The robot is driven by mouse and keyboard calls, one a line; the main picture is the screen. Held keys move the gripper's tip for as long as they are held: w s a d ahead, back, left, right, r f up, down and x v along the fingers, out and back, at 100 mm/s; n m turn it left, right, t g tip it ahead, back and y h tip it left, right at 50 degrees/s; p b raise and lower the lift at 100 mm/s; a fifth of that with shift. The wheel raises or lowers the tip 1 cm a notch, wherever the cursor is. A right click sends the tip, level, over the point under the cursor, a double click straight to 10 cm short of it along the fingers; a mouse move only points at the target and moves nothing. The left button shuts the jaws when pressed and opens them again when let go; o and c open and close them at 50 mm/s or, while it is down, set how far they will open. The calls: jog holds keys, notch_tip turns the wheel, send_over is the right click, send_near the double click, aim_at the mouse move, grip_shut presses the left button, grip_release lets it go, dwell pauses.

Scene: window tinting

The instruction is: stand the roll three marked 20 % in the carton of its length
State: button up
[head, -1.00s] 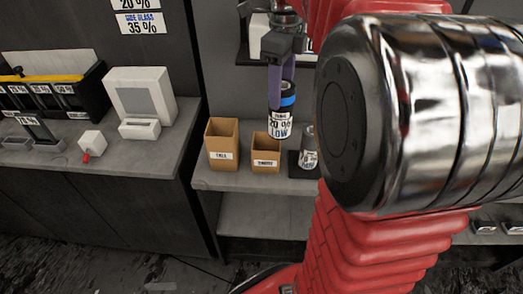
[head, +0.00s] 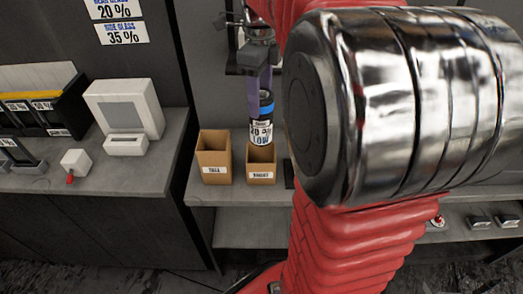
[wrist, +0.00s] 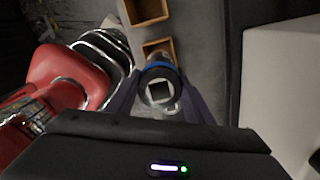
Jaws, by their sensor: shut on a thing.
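My gripper (head: 260,92) is shut on a dark roll (head: 261,130) with a blue band and a white label reading 20 % and LOW. It holds the roll upright. In the wrist view the roll (wrist: 160,88) shows end-on between the fingers. The smaller carton (head: 261,174), whose label seems to read SHORT, stands on the shelf. The roll's lower end overlaps this carton's opening in the head view; I cannot tell if it is inside. In the wrist view the roll covers part of this carton (wrist: 157,44). The carton marked TALL (head: 214,169) stands to its left.
A grey counter (head: 60,180) at left bears a white monitor-like device (head: 124,106), a small white block (head: 76,161) and a black rack (head: 45,115). Wall signs read 20 % and 35 %.

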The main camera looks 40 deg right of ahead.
aim_at(261, 143)
notch_tip(261, 143, down, 12)
jog(key=shift+r, duration=0.25)
jog(key=shift+f, duration=2)
jog(key=o, duration=1.7)
jog(key=shift+s, duration=0.1)
jog(key=shift+c, duration=0.2)
notch_tip(261, 143, up, 12)
jog(key=shift+r, duration=0.1)
